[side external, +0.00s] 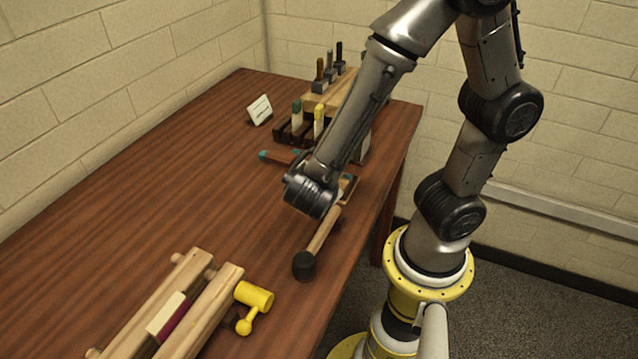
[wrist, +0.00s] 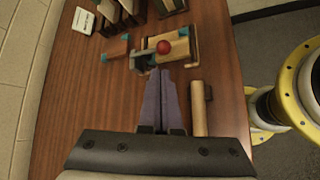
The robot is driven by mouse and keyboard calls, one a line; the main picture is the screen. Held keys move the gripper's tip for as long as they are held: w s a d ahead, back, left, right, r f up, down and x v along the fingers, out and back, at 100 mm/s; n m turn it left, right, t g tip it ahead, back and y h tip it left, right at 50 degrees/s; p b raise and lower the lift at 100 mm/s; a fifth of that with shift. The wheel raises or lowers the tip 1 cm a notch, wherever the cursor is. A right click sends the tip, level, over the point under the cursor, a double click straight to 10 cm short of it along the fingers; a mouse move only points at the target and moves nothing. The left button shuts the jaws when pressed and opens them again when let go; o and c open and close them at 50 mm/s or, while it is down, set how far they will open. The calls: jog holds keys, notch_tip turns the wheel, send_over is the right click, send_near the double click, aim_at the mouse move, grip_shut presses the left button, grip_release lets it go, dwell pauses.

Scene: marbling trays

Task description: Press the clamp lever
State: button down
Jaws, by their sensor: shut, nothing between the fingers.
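The clamp (wrist: 180,50) is a small wooden block with a grey metal part and a teal piece, seen in the wrist view beyond my fingers. Its lever carries a red ball knob (wrist: 164,46), just ahead of my fingertips. My gripper (wrist: 158,72) is shut and empty, its long fingers pointing at the clamp's near side. A gap to the lever shows in the picture, but I cannot tell the height between them. In the side view my wrist hides most of the clamp; only a bit of its wood (side external: 348,186) shows, and my fingertips are hidden.
A wooden handle (side external: 323,232) with a black end lies near the table's right edge. A wooden bar frame (side external: 213,309) with a yellow knobbed part (side external: 254,296) lies at the front. A dark rack (side external: 290,136) of tools and a white card (side external: 260,109) stand behind. The table's left middle is clear.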

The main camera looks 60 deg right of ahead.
jog(key=shift+s+a+f+n, duration=0.15)
jog(key=shift+a+f+n, duration=0.2)
jog(key=shift+a+n, duration=0.25)
jog(key=x, duration=0.9)
jog(key=shift+w+d+f, duration=0.2)
jog(key=shift+w+f, duration=0.1)
